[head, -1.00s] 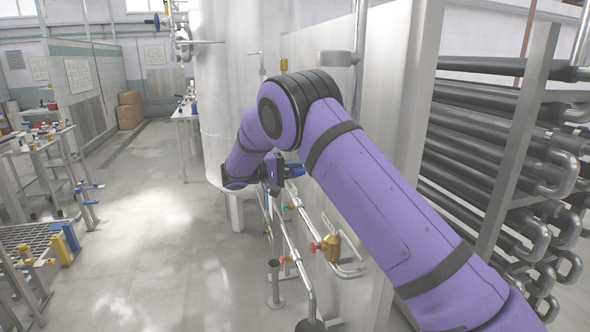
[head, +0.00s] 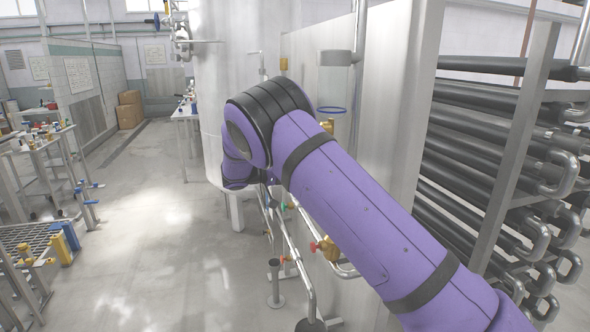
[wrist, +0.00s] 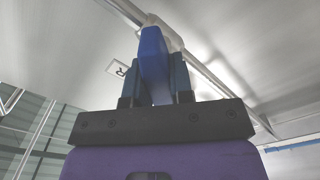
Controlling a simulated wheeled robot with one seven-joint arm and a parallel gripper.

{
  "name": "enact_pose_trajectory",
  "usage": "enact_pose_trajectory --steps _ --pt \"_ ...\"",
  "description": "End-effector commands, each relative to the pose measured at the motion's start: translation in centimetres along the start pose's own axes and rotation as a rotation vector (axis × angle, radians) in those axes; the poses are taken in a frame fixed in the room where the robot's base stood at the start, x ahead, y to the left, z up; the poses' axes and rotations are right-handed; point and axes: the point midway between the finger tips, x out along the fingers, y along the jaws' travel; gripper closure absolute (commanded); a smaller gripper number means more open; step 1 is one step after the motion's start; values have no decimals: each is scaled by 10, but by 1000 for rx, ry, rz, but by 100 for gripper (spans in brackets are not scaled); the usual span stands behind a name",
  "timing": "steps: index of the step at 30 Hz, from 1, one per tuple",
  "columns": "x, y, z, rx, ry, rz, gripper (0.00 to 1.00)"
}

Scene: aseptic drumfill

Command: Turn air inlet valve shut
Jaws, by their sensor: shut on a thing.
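In the wrist view my gripper (wrist: 153,72) is shut on a blue lever handle (wrist: 152,42), with one dark finger on each side of it. The handle points up toward a pale pipe (wrist: 205,66), with a white fitting at its top end. The valve body is mostly hidden behind the handle and fingers. I cannot read which valve it is. In the head view my arm covers the gripper and the handle, beside the big steel tank (head: 225,60).
Pipes with a red-handled valve (head: 313,246) and a brass fitting (head: 328,249) run below my arm. A blue handwheel (head: 331,109) is just behind the arm. Black tubes (head: 470,150) are racked at the right.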

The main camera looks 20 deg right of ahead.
Motion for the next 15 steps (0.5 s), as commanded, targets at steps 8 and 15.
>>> enact_pose_trajectory --steps 8,15 --pt "-1 -2 1 260 2 0 100" --pt "-1 -3 0 487 3 0 100"
